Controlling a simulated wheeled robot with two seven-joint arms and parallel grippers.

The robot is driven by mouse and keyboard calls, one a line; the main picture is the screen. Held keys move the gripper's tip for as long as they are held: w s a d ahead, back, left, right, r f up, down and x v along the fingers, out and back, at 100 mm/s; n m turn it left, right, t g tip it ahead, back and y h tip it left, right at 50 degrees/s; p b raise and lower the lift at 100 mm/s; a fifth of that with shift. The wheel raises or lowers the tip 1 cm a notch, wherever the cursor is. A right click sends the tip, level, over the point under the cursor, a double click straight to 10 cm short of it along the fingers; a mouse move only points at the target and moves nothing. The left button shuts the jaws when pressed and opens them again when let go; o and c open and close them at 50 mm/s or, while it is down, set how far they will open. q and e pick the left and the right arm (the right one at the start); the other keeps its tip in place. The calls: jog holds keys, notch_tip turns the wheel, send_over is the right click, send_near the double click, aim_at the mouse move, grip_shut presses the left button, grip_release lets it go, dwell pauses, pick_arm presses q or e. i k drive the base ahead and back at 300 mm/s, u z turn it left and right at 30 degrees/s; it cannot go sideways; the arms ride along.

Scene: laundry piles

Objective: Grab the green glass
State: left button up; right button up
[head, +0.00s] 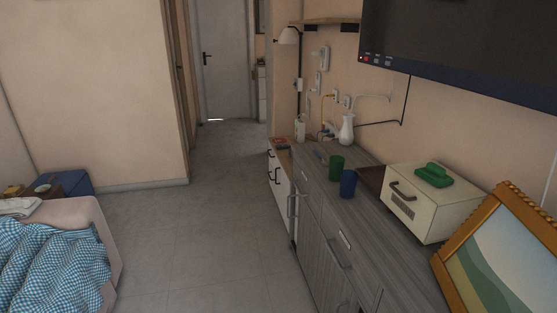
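The green glass (336,167) stands upright on the grey wooden sideboard (335,210) to the right of the picture's middle. A blue glass (348,183) stands just in front of it and to its right, close beside it. Neither of my grippers is in the head view.
On the sideboard are a white vase (346,130), a cream box (432,205) with a green object (434,175) on top, and a framed picture (505,255). A TV (470,45) hangs above. A bed (60,255) is at left. The floor (205,245) between is clear.

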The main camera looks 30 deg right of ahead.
aim_at(336, 169)
jog(key=u, duration=0.2)
jog(key=i, duration=1.85)
jog(key=z, duration=0.5)
